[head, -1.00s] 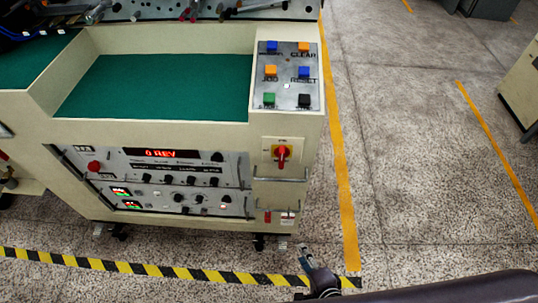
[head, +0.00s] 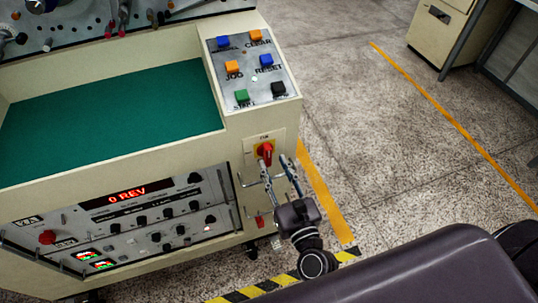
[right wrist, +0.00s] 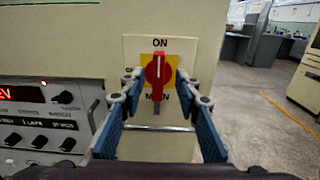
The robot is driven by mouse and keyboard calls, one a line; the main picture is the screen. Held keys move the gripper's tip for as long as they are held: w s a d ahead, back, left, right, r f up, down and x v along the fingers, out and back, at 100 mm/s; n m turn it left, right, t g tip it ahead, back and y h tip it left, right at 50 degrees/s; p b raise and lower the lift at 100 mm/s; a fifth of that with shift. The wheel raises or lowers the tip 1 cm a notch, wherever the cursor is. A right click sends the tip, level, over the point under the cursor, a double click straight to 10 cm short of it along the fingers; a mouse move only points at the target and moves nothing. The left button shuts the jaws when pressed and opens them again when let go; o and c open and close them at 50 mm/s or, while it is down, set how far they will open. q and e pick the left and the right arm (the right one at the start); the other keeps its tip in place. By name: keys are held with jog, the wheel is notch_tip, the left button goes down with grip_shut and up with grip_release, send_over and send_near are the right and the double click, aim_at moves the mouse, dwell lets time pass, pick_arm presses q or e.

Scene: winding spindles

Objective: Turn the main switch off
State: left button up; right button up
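The main switch (head: 265,153) is a red rotary handle on a yellow plate, on the cream front of the machine. In the right wrist view the red handle (right wrist: 158,72) stands upright, with "ON" above it and a partly hidden label below. My right gripper (head: 275,169) is in front of the switch. Its fingers are spread, and in the right wrist view the open gripper (right wrist: 156,80) has one fingertip on each side of the handle, with gaps showing. Whether the fingertips reach handle depth I cannot tell. My left gripper is not in view.
A button panel (head: 252,68) with coloured buttons is above the switch. A control panel (head: 125,222) with a red "0 REV" display is to its left. Open floor (head: 345,120) lies to the right.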

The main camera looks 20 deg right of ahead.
aim_at(269, 156)
jog(key=shift+w+a, duration=0.15)
jog(key=shift+w, duration=1.7)
jog(key=shift+c, duration=0.5)
grip_shut()
